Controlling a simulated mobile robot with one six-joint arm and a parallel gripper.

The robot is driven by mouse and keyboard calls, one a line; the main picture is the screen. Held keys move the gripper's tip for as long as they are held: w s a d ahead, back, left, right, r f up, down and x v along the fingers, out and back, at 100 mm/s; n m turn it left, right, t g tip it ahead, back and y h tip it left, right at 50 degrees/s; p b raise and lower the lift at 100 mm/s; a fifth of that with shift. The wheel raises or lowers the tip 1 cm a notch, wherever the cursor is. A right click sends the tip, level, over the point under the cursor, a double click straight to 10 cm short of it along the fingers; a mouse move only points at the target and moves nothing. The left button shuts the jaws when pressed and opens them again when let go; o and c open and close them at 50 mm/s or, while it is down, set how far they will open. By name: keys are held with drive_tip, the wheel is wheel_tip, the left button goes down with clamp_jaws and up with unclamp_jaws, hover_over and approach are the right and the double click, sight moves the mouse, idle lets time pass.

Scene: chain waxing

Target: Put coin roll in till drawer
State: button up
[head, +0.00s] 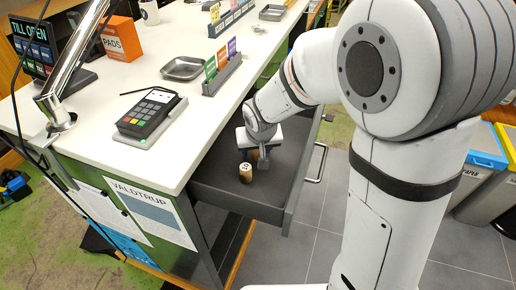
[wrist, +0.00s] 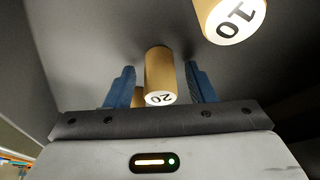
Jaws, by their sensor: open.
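The till drawer (head: 225,196) is pulled out from the counter, with a dark grey floor. A tan coin roll (head: 245,172) with a white end stands upright in it, just left of my gripper (head: 262,160). In the wrist view, a roll marked 20 (wrist: 159,78) is between the blue fingers of my gripper (wrist: 160,86), with a gap on each side. My gripper is open and low in the drawer.
The white counter (head: 150,165) borders the drawer on the left. On it are a card terminal (head: 150,112), a metal dish (head: 184,68) and a card rack (head: 222,72). The drawer's handle (head: 317,163) is at right. Bins (head: 485,165) stand far right.

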drive_tip(key=a+v, duration=0.1)
drive_tip(key=v, duration=1.1)
drive_tip(key=s+d+m+g, duration=0.1)
drive_tip(key=s+d+m, duration=0.1)
drive_tip(key=s+d, duration=1.3)
drive_tip(key=shift+d+f+g+h, duration=0.2)
drive_tip(key=shift+f+g+h, duration=0.1)
drive_tip(key=shift+f+h, duration=0.15)
drive_tip(key=shift+c, duration=0.2)
